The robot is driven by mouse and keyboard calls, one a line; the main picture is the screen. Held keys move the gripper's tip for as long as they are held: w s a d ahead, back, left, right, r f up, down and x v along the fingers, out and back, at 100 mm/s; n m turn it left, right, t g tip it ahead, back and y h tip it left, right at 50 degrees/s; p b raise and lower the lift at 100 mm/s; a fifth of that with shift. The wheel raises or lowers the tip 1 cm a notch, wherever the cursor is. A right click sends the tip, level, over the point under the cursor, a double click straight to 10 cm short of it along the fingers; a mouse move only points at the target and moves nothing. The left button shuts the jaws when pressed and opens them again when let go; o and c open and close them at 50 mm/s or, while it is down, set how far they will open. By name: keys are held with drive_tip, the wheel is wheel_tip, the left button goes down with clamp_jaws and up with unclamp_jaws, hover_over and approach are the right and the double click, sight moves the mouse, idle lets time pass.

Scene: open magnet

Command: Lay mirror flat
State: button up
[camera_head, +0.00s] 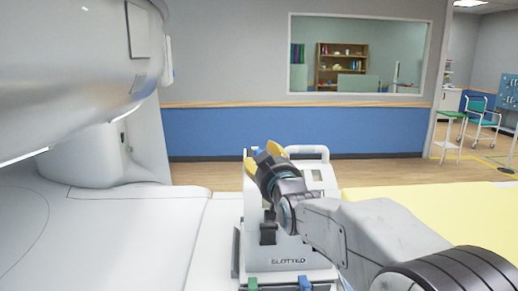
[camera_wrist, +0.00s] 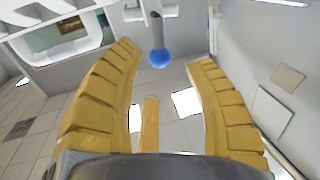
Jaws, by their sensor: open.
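My gripper (camera_head: 262,156) has yellow fingers and is open. In the head view it is in front of the upper part of a white device (camera_head: 319,177) marked "SLOTTED". In the wrist view the open fingers (camera_wrist: 164,56) spread on both sides of a blue ball knob (camera_wrist: 160,58) on a short grey rod (camera_wrist: 156,30). The knob appears near the fingertips, and I see no clear contact. A little blue also shows by the fingertips in the head view. I cannot clearly identify the mirror; a white-framed pane (camera_wrist: 58,36) at the wrist view's upper left may be it.
A large white scanner body (camera_head: 65,60) fills the left of the head view, above a white surface (camera_head: 130,240). A yellow pad (camera_head: 450,210) lies at the right. Green and blue pieces (camera_head: 306,283) are at the device's lower front. Chairs (camera_head: 481,112) stand far away.

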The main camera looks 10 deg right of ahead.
sight(257, 153)
drive_tip(key=shift+w+p, duration=0.55)
drive_tip(key=shift+w, duration=2)
drive_tip(key=shift+o, duration=0.4)
clamp_jaws()
